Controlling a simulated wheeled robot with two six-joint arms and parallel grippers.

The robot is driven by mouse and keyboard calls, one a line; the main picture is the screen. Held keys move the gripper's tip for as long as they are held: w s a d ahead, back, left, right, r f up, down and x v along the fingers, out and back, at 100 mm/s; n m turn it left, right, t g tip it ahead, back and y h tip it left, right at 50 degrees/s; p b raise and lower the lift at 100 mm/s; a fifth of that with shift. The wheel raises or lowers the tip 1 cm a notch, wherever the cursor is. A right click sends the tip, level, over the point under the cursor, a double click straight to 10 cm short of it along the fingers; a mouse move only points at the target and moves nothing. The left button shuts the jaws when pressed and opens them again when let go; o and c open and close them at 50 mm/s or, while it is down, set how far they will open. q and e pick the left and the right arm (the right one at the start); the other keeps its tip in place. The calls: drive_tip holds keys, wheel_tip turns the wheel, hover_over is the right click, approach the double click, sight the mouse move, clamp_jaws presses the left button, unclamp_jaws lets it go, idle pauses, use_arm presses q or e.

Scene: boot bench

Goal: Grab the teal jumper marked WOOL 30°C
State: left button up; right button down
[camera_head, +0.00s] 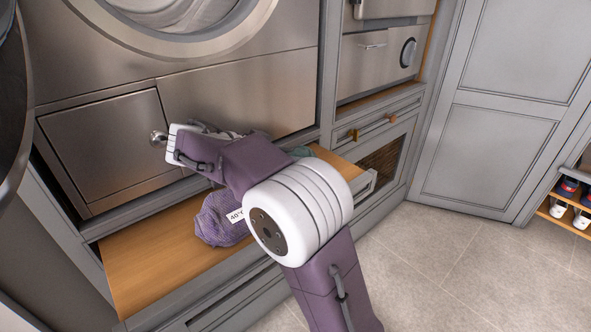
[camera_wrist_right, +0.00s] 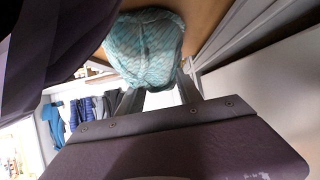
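The teal jumper (camera_wrist_right: 145,45) lies as a rounded bundle on the wooden surface in the right wrist view. In the head view only a small teal patch (camera_head: 300,152) shows behind my right arm. My right gripper (camera_wrist_right: 160,92) has its two fingers apart, pointing at the near edge of the jumper. I cannot tell whether they touch it. A pale patch shows between the fingers; no marking is readable. In the head view my right arm hides the fingertips. My left gripper is in neither view.
A purple knitted garment (camera_head: 218,222) with a 40°C label lies on the pulled-out wooden shelf (camera_head: 150,262), left of my arm. The washer front (camera_head: 240,95) rises behind. Shoes (camera_head: 568,188) sit on a rack at far right. The tiled floor (camera_head: 470,270) is clear.

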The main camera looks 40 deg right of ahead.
wheel_tip(320, 180, up, 4)
drive_tip(key=p, duration=0.3)
drive_tip(key=shift+r, duration=0.2)
drive_tip(key=d+r+p, duration=0.4)
drive_tip(key=d+r, duration=0.2)
drive_tip(key=d, duration=0.5)
drive_tip(key=shift+w+d+r, duration=0.35)
drive_tip(key=shift+w, duration=0.1)
